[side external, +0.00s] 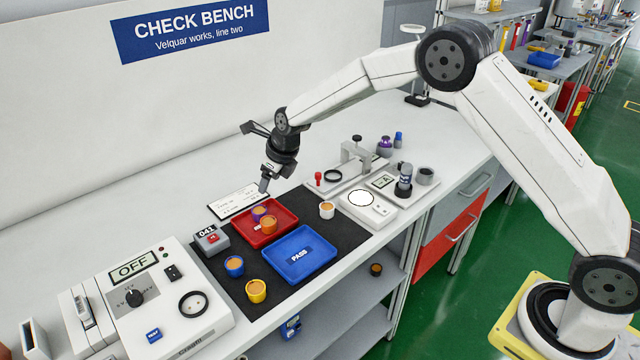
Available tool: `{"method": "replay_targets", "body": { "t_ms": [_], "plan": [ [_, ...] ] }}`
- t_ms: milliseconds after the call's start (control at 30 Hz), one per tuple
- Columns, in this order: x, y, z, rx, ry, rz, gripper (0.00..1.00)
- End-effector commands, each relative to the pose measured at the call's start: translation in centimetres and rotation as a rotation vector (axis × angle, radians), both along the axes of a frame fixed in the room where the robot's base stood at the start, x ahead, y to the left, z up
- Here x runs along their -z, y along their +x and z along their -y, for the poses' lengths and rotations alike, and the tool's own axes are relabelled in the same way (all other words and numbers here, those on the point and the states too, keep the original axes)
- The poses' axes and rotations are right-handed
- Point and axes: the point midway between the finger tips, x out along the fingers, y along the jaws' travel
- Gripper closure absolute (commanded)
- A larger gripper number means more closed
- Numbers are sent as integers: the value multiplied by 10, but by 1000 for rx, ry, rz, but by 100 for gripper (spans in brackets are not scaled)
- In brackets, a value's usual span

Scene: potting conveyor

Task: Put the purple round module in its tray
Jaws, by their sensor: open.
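The purple round module (258,214), with an orange top, sits in the red tray (287,214), towards its back left. A second orange-topped round module (268,226) sits close in front of it in the same tray. The blue tray (322,261), marked PASS, lies in front and to the right of the red tray. My gripper (264,187) is open, pointing down just above and behind the purple module, with nothing visible between its fingers. The gap between the fingers is hard to see from this side.
A blue module (234,266) and a yellow module (256,291) stand on the black mat (347,236) left of the blue tray. A white module (327,211) stands to the right. A counter box (211,240), test unit (160,300) and scale (368,210) flank the trays.

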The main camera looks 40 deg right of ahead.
Motion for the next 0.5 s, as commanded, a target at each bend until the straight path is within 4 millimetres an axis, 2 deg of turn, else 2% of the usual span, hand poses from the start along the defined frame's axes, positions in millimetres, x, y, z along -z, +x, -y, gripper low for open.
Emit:
{"method": "replay_targets", "body": {
  "t_ms": [267, 500],
  "plan": [
    [-8, -16, 8, -157, -74, 17, 30],
    [-20, -50, 22, -475, -212, 42, 30]
  ]
}}
